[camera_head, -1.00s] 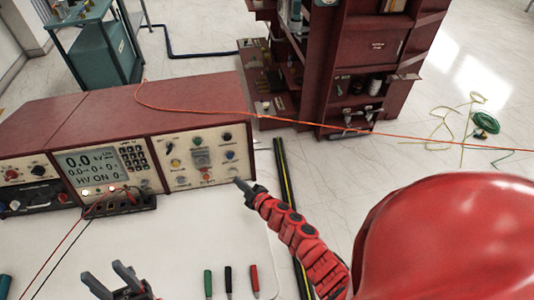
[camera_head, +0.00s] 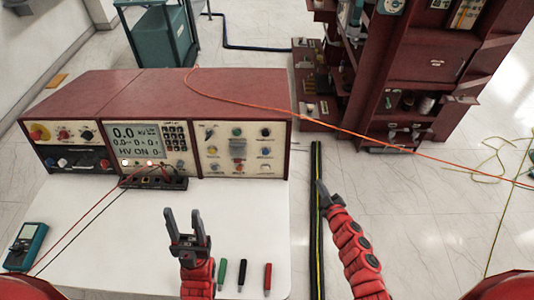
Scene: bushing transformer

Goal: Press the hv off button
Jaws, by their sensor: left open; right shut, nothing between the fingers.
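The red test console (camera_head: 190,95) stands on the white table, with a control panel (camera_head: 242,150) of several coloured buttons and knobs at its right end. Labels there are too small to read, so I cannot tell which is the hv off button. The screen (camera_head: 137,138) shows 0.0 and "HV ON". My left gripper (camera_head: 187,217) is open and empty over the table, in front of the console. My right gripper (camera_head: 320,187) is shut and empty, right of the panel and apart from it.
Green, black and red screwdriver-like tools (camera_head: 243,275) lie at the table's front. A teal meter (camera_head: 25,246) lies at the left. Leads run from a black terminal strip (camera_head: 155,180). A red shelf cabinet (camera_head: 420,75) stands behind right. An orange cable (camera_head: 330,127) crosses from the console.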

